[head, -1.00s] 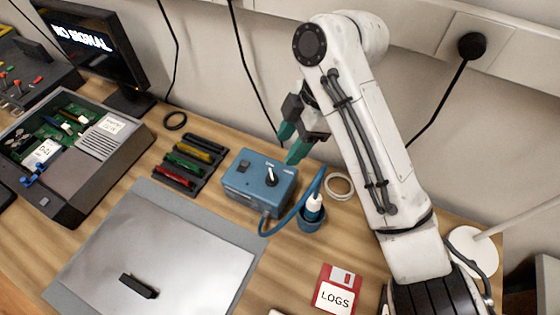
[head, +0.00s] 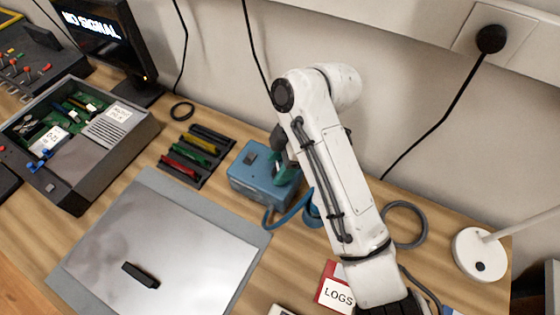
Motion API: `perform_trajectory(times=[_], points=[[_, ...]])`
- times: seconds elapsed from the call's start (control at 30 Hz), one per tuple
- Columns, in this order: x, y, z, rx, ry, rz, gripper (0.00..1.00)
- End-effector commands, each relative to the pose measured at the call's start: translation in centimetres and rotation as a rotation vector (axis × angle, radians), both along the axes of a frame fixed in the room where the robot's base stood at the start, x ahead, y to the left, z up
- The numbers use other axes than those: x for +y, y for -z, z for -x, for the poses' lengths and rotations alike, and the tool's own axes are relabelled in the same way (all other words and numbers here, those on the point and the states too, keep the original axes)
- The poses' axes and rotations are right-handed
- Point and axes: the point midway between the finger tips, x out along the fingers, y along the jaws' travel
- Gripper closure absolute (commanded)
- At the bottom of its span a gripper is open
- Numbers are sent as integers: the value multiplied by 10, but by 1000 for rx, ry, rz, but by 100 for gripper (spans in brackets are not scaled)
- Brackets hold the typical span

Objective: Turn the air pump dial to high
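The air pump is a blue box (head: 257,180) on the wooden table, right of the rack of coloured sticks. It has a dark switch (head: 250,158) on its top left. The dial with its white pointer, seen earlier on the box's top, is now hidden behind my gripper and arm. My gripper (head: 286,174), with teal fingertips, is down at the right part of the pump's top, where the dial is. Most of the fingers are covered by my arm, so I cannot tell whether they are open, shut or touching the dial.
A blue hose (head: 290,213) curves from the pump's front to a blue holder partly behind my arm. The rack (head: 197,156), a grey mat with a metal plate (head: 160,245), an opened computer case (head: 75,150) and a red LOGS disk (head: 334,295) lie around. A lamp base (head: 480,255) stands at right.

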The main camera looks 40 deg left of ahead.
Motion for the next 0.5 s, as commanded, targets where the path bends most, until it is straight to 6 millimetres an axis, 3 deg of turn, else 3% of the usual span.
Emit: perform_trajectory(times=[0.5], points=[[-1, 0, 0, 2, -1, 2, 97]])
